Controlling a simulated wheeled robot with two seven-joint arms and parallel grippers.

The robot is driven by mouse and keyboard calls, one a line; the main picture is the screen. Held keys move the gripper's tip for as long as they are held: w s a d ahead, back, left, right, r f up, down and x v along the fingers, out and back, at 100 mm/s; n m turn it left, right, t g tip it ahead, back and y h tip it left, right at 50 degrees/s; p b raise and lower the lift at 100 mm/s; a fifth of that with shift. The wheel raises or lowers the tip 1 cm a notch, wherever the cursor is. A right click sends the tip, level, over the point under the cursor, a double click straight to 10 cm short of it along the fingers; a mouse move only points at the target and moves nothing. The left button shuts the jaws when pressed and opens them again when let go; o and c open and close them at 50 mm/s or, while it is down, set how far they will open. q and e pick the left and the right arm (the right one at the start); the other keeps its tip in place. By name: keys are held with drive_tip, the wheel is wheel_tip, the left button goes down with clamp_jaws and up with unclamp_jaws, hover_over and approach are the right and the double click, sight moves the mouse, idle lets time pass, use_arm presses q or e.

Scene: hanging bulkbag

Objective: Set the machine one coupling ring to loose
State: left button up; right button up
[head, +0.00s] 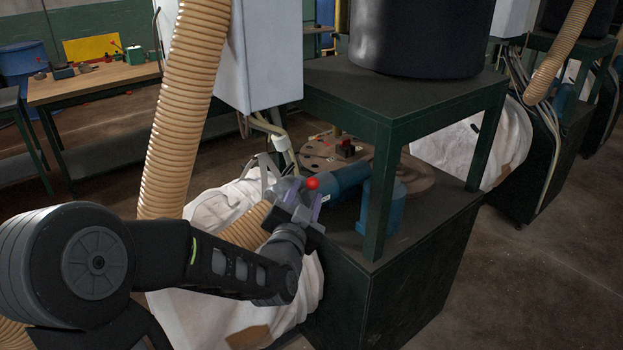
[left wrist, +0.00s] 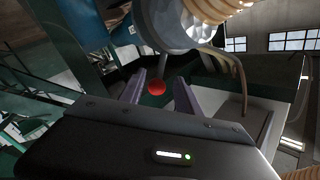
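The machine one coupling ring (head: 283,187) is a grey metal collar between the ribbed tan hose and the blue pump body (head: 348,180). It also shows at the top of the left wrist view (left wrist: 165,25). A red ball knob (head: 312,183) sits beside it; it shows in the left wrist view too (left wrist: 156,87). My left gripper (head: 305,193) is at the coupling, with its two purple fingers open. In the left wrist view the knob appears between the fingers with gaps on both sides. Contact cannot be told. The gripper partly hides the ring. My right gripper is not in view.
A tan hose (head: 186,100) and a white cabinet (head: 266,55) rise behind my left arm. A green frame (head: 375,190) carries a black drum (head: 420,35). A white bulk bag (head: 230,310) hangs below the gripper. Open floor (head: 530,270) lies right.

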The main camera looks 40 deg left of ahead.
use_arm(q)
drive_tip(key=p+x, duration=0.1)
drive_tip(key=x, duration=0.6)
clamp_jaws()
idle(0.3)
idle(1.1)
